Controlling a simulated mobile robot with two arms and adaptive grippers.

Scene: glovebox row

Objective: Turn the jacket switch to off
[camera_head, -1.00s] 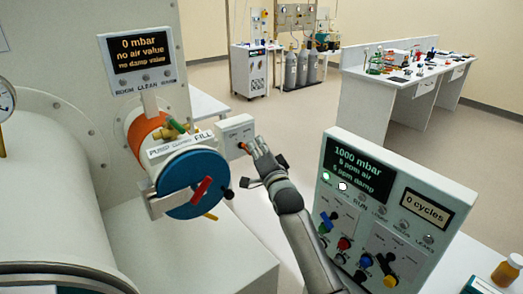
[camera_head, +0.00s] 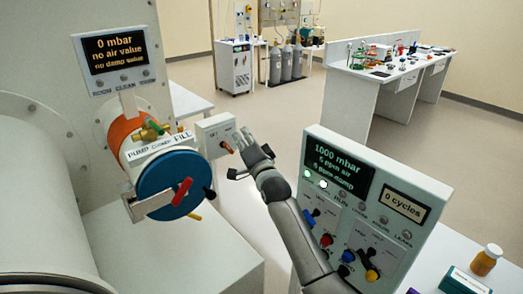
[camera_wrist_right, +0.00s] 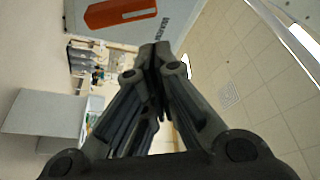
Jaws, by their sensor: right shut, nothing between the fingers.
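The switch box (camera_head: 214,133) is a small pale box on the far side of the blue-doored port. Its orange-red lever (camera_head: 227,147) shows on the front face. In the right wrist view the lever (camera_wrist_right: 120,11) is a long orange-red bar on a grey panel (camera_wrist_right: 178,22) with dark lettering too unclear to read. My right gripper (camera_head: 241,138) is just right of the lever; it also shows in the wrist view (camera_wrist_right: 155,52), fingers together and empty, the lever beyond the tips. I cannot tell whether they touch. My left gripper is not in view.
Left of the box is a port with a blue round door (camera_head: 168,186) and red handle (camera_head: 181,191). A control panel (camera_head: 436,212) with knobs and displays stands right of my right arm. An orange bottle (camera_head: 485,262) is at the lower right. Open floor lies behind.

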